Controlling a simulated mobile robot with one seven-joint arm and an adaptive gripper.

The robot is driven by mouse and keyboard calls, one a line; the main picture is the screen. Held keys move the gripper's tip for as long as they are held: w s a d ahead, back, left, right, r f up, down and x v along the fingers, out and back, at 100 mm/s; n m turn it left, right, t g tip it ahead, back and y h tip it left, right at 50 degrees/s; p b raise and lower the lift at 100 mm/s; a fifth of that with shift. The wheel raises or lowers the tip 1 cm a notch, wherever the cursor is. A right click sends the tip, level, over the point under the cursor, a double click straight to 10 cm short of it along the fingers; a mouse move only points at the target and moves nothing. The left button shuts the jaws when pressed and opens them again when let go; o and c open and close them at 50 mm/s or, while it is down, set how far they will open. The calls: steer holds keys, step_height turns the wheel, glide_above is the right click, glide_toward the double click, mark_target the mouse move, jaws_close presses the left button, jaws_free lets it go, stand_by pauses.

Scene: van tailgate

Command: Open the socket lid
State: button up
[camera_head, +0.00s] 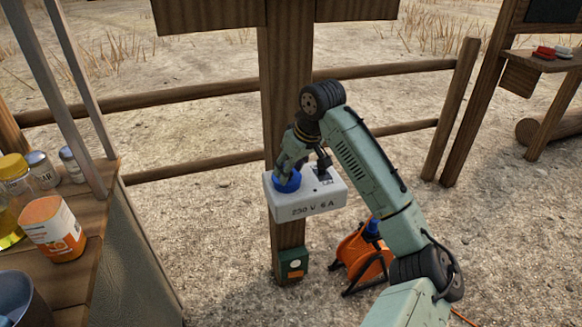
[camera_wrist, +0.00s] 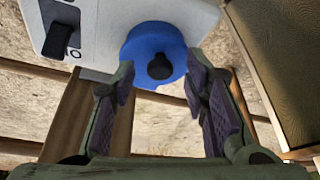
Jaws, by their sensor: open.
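The socket box (camera_head: 306,207) is pale grey, marked "230 V 6 A", and fixed to a wooden post (camera_head: 290,252). Its round blue lid (camera_head: 287,184) is on the left of the box's top face. The lid also shows in the wrist view (camera_wrist: 148,40), with a dark round knob (camera_wrist: 160,67) near its edge. It appears closed over the socket. My gripper (camera_wrist: 161,80) is open, its fingers either side of the knob and the lid's near part. No finger clearly touches the lid. In the head view my gripper hides part of the lid.
A black switch (camera_wrist: 57,38) sits on the box beside the lid. A green box (camera_head: 291,266) is lower on the post, and an orange cable reel (camera_head: 362,257) stands on the ground to the right. A wooden shelf (camera_head: 85,215) with jars is at the left.

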steer(key=shift+c, duration=0.3)
jaws_close()
stand_by(0.6)
